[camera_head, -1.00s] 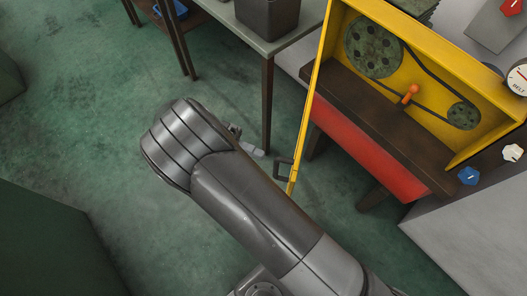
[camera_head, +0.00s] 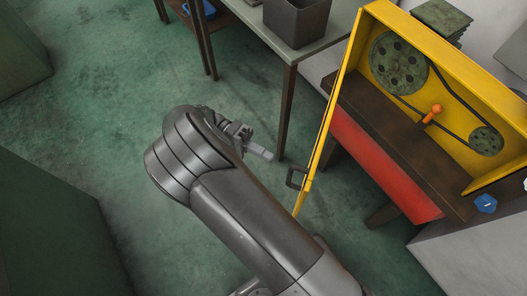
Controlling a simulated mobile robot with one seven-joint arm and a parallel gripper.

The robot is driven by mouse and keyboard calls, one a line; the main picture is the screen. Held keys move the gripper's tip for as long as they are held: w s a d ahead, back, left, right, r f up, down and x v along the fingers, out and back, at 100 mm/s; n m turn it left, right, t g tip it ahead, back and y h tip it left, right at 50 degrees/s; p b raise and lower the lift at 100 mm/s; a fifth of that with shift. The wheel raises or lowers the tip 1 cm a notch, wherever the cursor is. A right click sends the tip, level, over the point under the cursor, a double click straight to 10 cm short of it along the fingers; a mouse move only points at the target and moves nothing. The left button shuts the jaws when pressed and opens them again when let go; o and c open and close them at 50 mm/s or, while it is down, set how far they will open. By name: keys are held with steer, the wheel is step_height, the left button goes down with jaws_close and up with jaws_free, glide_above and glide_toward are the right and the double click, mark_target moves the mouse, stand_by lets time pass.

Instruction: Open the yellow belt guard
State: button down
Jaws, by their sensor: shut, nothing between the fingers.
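The yellow belt guard (camera_head: 328,134) is swung open and seen nearly edge-on, at the left side of the yellow housing (camera_head: 444,38). Its dark handle (camera_head: 291,178) sticks out to the left near the lower end. Inside the housing a large green pulley (camera_head: 399,62), a small pulley (camera_head: 486,140), a dark belt and an orange-handled lever (camera_head: 433,112) are exposed. My gripper (camera_head: 262,153) shows just past my wrist, left of the handle and apart from it. Its fingers are shut and empty. My arm hides part of it.
A grey table (camera_head: 333,28) with a dark bin (camera_head: 297,20) stands behind the guard. A red panel (camera_head: 380,165) and a blue knob (camera_head: 485,204) are below the housing. Dark green cabinets (camera_head: 50,230) stand at the left. Green floor between is clear.

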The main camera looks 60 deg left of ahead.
steer(key=c, duration=2.1)
jaws_free()
steer(key=shift+c, duration=0.2)
steer(key=shift+o, duration=0.8)
steer(key=shift+r, duration=0.1)
steer(key=shift+o, duration=0.7)
steer(key=shift+d+r+y, duration=0.1)
steer(key=shift+r+y, duration=0.2)
steer(key=o, duration=0.4)
steer(key=r+m+y, duration=0.1)
steer(key=r, duration=0.1)
steer(key=d+r+m+g+y, duration=0.1)
steer(key=r+m+y, duration=0.1)
steer(key=d+r+m+y, duration=0.1)
steer(key=r+m+y, duration=0.1)
steer(key=shift+w+d+r, duration=0.1)
steer(key=shift+w+r, duration=0.05)
steer(key=m+g+y, duration=0.3)
steer(key=m+y, duration=0.5)
steer(key=m, duration=0.1)
glide_toward(291, 172)
steer(key=f, duration=0.2)
steer(key=x, duration=1)
steer(key=shift+w+a, duration=0.25)
steer(key=shift+c, duration=0.2)
steer(key=shift+r, duration=0.1)
jaws_close()
